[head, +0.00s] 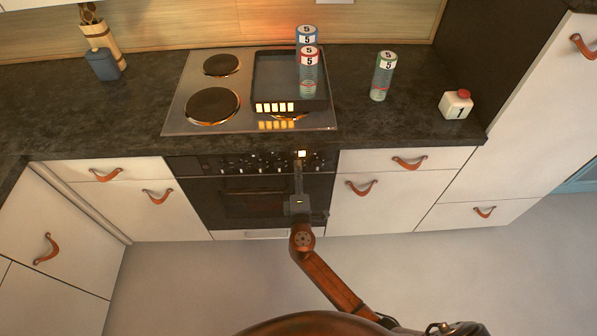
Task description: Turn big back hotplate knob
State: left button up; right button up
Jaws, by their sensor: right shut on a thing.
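The stove (182,112) has a black control panel (212,167) on its front edge with a row of small knobs (252,163). My right gripper (300,162) reaches up to the right part of this panel and is shut on a knob there. Its fingers hide that knob, so I cannot tell its angle. My left gripper is out of view.
A dark tray (275,75) covers the stove's right side, with orange glow below its front edge. Two cans (308,72) stand at its right side. Leather-pulled drawers (375,205) flank the oven.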

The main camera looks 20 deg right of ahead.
jog(key=o, duration=1.1)
jog(key=v, duration=1.2)
